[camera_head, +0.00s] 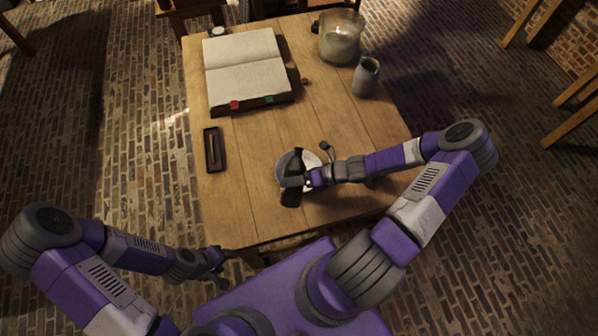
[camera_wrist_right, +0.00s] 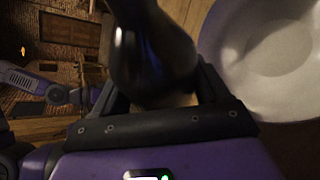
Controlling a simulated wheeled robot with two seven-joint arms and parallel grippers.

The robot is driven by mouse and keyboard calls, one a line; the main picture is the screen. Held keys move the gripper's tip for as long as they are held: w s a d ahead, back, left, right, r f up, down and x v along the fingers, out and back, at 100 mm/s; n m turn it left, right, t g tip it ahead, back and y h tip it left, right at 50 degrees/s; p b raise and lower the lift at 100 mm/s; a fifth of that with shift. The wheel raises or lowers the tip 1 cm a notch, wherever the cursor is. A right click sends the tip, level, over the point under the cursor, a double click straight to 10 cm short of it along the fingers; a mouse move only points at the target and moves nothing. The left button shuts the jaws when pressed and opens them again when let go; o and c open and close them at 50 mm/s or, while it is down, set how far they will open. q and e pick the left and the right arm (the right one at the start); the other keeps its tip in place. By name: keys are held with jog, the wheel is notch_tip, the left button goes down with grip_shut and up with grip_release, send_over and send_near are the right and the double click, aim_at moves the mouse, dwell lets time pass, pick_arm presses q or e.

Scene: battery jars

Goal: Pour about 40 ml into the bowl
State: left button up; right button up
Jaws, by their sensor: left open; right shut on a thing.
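A white bowl (camera_head: 312,160) stands near the front middle of the table. It also shows large in the right wrist view (camera_wrist_right: 285,90), pale inside, and I cannot tell whether it holds liquid. My right gripper (camera_head: 295,182) is at the bowl's near side, shut on a dark glossy vessel (camera_wrist_right: 150,45). In the head view the vessel's dark body (camera_head: 297,160) overlaps the bowl, and the arm covers part of it. Its tilt and contents are unclear, and no stream is visible. My left gripper (camera_head: 217,262) is open and empty, low beside the table's front left corner.
An open book (camera_head: 245,62) lies at the back left, with a narrow dark tray (camera_head: 213,149) nearer. A glass jar (camera_head: 340,38) and a grey jug (camera_head: 366,76) stand at the back right. A small round-ended item (camera_head: 326,146) lies by the bowl. The table's middle is clear.

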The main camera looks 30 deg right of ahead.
jog(key=shift+s+a+f+m+g+y+b, duration=0.35)
jog(key=shift+f+m+g+y+b, duration=0.2)
jog(key=shift+m+b, duration=0.4)
jog(key=shift+r, duration=0.2)
jog(key=shift+s+a+r+m+y+b, duration=0.15)
jog(key=shift+m+y+b, duration=0.2)
jog(key=shift+m, duration=0.1)
jog(key=shift+s+a+f+g, duration=0.1)
jog(key=shift+f+g, duration=0.1)
jog(key=shift+g, duration=0.05)
jog(key=shift+s+a+f+m+y+p, duration=0.1)
jog(key=shift+f+m+y+p, duration=0.25)
jog(key=shift+m, duration=0.25)
jog(key=shift+y, duration=0.25)
jog(key=shift+m, duration=0.3)
jog(key=shift+m+g+y+p, duration=0.4)
jog(key=shift+m+y, duration=0.1)
jog(key=shift+m, duration=0.3)
